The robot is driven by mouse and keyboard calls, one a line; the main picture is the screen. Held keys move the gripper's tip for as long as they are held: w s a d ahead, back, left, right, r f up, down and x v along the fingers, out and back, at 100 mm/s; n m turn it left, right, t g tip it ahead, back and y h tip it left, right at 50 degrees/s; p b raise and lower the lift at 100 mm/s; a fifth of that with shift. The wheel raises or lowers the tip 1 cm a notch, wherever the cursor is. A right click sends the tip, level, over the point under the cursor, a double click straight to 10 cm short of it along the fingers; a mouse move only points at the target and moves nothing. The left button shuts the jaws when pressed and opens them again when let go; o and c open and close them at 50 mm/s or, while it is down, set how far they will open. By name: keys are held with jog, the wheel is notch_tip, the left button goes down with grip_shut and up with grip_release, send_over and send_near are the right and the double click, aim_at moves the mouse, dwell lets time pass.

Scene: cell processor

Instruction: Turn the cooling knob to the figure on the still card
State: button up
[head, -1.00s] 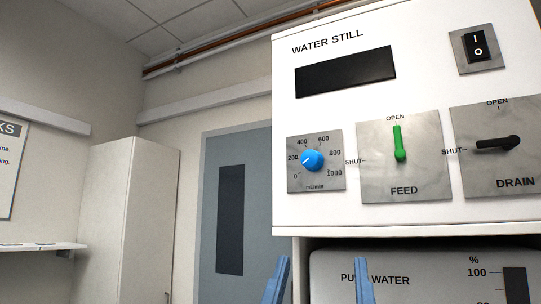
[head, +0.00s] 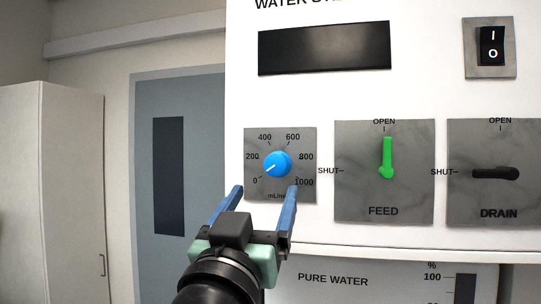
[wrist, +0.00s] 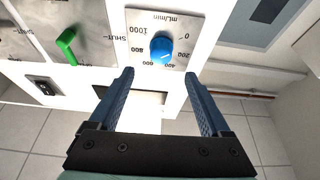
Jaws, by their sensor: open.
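The blue cooling knob (head: 277,164) sits on a grey plate marked 0 to 1000 mL/min, at the left of the white water still panel. Its white pointer aims to the lower left, between 0 and 200. In the wrist view the knob (wrist: 162,47) appears upside down, just beyond the fingertips and between their lines. My gripper (head: 266,188) is open and empty, its two blue fingers spread just below the knob in the head view. In the wrist view my gripper (wrist: 160,73) shows no contact with the knob. I see no still card.
Right of the knob are the green FEED lever (head: 387,160), upright at OPEN, and the black DRAIN lever (head: 495,173), pointing to SHUT. A black rocker switch (head: 492,46) and a dark display (head: 325,47) are above. A PURE WATER tank (head: 345,282) is below.

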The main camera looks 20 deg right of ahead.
aim_at(275, 168)
jog(key=p+x, duration=0.3)
jog(key=x, duration=0.5)
jog(key=shift+r+p, duration=0.1)
jog(key=shift+p, duration=0.25)
jog(key=shift+w+d, duration=0.25)
jog(key=shift+w, duration=0.3)
grip_shut()
